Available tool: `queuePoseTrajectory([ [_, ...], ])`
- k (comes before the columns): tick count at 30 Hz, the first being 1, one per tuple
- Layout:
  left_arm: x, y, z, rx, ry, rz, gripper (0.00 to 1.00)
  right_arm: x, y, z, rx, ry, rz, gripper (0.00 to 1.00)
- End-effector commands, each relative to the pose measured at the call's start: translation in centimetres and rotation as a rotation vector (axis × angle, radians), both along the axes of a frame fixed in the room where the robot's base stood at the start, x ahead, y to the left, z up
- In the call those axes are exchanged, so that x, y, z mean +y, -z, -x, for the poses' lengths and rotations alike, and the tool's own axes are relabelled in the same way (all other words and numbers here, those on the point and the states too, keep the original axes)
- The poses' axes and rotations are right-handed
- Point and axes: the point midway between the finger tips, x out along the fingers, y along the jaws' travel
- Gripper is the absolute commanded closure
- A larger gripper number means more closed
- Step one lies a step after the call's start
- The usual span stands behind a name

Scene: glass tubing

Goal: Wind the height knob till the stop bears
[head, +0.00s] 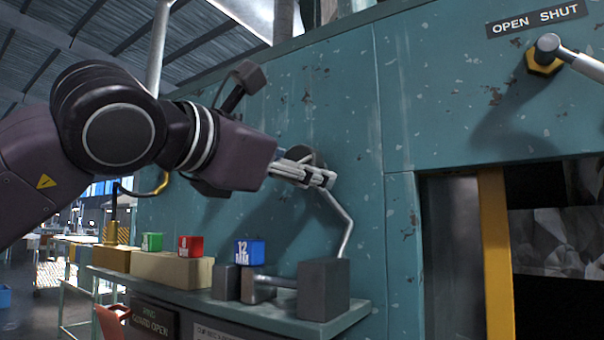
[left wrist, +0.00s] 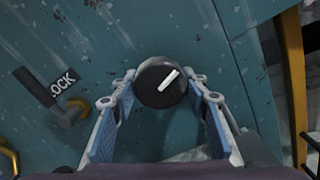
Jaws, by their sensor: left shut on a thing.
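The height knob is most likely the round black knob (left wrist: 152,88) with a white pointer line in the left wrist view. It sits between the two fingers of my left gripper (left wrist: 161,95), which is shut on it. In the head view the same dark knob (head: 302,153) is on the teal wall, partly hidden behind the fingers of my left gripper (head: 318,177). A bent metal rod (head: 347,228) runs from near the knob down toward a grey block (head: 323,290) on the shelf. I cannot tell which part is the stop. My right gripper is not in view.
The shelf (head: 262,316) below bears green (head: 152,241), red (head: 190,246) and blue "12" (head: 250,252) cubes on blocks. A lever (head: 548,44) under an "OPEN SHUT" sign is at the upper right, above a dark opening with a yellow post (head: 495,255).

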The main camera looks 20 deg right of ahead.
Motion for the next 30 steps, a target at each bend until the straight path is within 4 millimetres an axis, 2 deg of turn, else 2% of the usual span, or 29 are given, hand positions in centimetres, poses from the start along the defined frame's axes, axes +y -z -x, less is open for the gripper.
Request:
queuePoseTrajectory([
  [10, 0.02, -0.06, -0.06, -0.126, -0.001, -0.097, 0.82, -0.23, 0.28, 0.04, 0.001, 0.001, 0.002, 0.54],
  [27, 0.03, -0.07, -0.06, -0.150, -0.001, -0.116, 0.82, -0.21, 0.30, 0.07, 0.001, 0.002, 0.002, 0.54],
  [28, 0.03, -0.07, -0.06, -0.150, -0.001, -0.116, 0.55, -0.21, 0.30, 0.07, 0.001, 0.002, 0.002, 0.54],
  [30, 0.03, -0.07, -0.06, -0.150, -0.001, -0.116, 0.47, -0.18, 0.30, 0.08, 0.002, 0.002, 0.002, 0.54],
])
